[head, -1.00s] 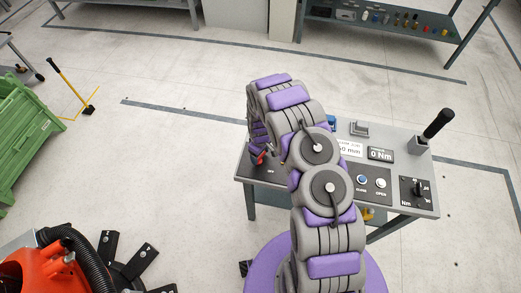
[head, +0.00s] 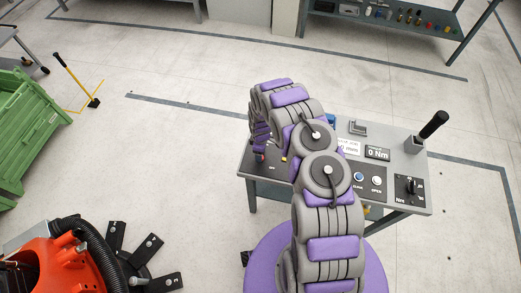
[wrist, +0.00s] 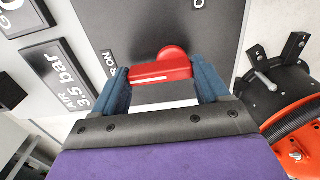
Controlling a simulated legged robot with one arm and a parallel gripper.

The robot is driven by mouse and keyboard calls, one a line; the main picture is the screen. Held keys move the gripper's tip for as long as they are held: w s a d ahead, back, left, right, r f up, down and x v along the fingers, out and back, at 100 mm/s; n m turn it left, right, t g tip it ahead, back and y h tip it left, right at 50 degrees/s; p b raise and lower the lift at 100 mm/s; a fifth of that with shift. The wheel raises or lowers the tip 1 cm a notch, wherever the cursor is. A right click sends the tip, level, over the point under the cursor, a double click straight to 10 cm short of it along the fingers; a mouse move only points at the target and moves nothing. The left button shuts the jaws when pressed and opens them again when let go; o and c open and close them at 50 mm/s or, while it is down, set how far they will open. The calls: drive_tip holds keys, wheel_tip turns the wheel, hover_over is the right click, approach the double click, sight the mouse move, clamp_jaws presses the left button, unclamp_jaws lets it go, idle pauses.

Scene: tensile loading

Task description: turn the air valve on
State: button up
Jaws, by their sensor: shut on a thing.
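The red air valve handle (wrist: 170,66) sits on the dark panel (wrist: 180,25) of the control table. In the wrist view my gripper (wrist: 163,80) has one blue finger at each end of the handle and is shut on it. White lettering ending in "ON" (wrist: 108,66) is printed just left of the handle. An air display (wrist: 62,78) on the left reads 3.5 bar. In the head view my arm reaches over the table, and my gripper is mostly hidden; only a bit of red handle (head: 259,157) shows.
An orange machine (head: 75,255) stands at lower left, a green crate (head: 35,130) at left.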

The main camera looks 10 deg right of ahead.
drive_tip(key=o, duration=1.1)
drive_tip(key=shift+c, duration=0.2)
wheel_tip(320, 180, up, 17)
drive_tip(key=shift+r, duration=0.15)
drive_tip(key=shift+w, duration=0.1)
idle(0.4)
